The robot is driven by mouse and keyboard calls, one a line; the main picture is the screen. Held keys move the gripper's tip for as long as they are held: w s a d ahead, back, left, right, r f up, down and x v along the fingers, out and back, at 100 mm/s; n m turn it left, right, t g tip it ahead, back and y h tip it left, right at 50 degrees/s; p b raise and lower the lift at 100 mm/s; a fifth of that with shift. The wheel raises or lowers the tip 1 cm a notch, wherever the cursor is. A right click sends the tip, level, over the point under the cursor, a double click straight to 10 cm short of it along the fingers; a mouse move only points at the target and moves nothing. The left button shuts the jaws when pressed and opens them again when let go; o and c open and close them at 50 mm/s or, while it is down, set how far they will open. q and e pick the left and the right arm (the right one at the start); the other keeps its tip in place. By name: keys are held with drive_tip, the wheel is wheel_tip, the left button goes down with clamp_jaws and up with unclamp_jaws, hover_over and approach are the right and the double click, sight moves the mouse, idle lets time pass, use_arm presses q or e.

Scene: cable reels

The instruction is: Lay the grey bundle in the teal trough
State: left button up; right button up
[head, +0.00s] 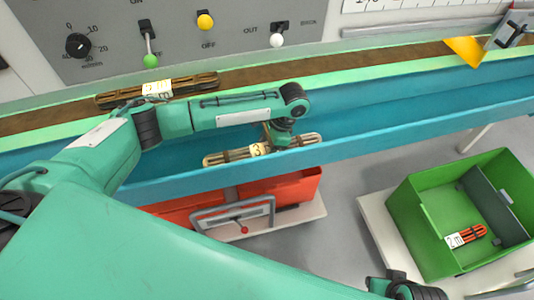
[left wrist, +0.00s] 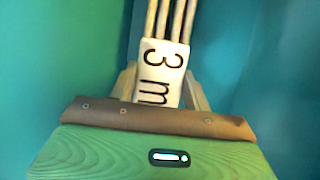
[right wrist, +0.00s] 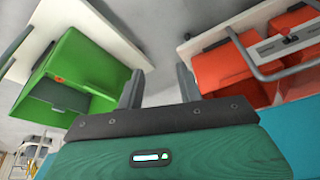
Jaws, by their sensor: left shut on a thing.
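The grey bundle (head: 228,156) is a set of pale grey-beige rods with a white tag reading 3 m. It lies lengthwise inside the teal trough (head: 400,125), close to the front wall; whether it touches the floor I cannot tell. My left gripper (head: 273,142) reaches down into the trough and is shut on the bundle at its tag. In the left wrist view the bundle (left wrist: 170,22) runs between the two fingers, with teal walls around it. My right gripper (right wrist: 158,86) is open and empty, away from the trough; its fingers are spread.
A darker bundle (head: 190,84) with a tag lies on the brown strip behind the trough. A green crate (head: 420,205) with an orange bundle (head: 472,233) stands at right. Red bins (head: 290,188) sit below the trough's front. A control panel (head: 110,45) is at the back.

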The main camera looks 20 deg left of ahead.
use_arm(q)
wheel_tip(320, 180, down, 3)
drive_tip(key=shift+f+b, duration=0.15)
drive_tip(key=shift+b, duration=0.2)
drive_tip(key=shift+f, duration=0.15)
use_arm(e)
drive_tip(key=shift+v, duration=0.95)
use_arm(q)
drive_tip(key=o, duration=1.3)
drive_tip(key=shift+f, duration=0.1)
use_arm(e)
drive_tip(key=shift+f, duration=0.25)
